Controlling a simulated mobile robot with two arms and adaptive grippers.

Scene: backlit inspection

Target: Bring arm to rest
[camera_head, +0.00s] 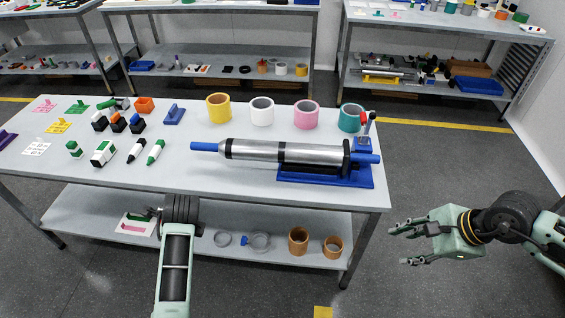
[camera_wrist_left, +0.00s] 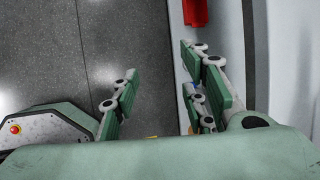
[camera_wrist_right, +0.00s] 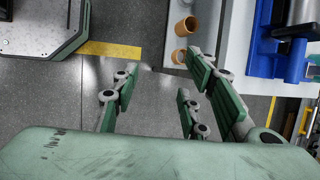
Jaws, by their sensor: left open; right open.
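My right gripper (camera_head: 408,243) is open and empty, held in the air to the right of the table (camera_head: 100,185). In the right wrist view its spread fingers (camera_wrist_right: 150,95) have only floor between them, with the table edge beside them. My left arm comes up from the bottom of the head view in front of the table; its gripper is mostly hidden behind my own wrist there. In the left wrist view the left gripper (camera_wrist_left: 155,95) is open and empty, over the floor beside a pale edge.
The table bears a metal cylinder (camera_head: 255,150) on a blue stand (camera_head: 330,181), several tape rolls, markers and cards. Brown rings (camera_head: 298,240) stand on the lower shelf. A red object (camera_wrist_left: 195,12) shows in the left wrist view. The floor around my right gripper is clear.

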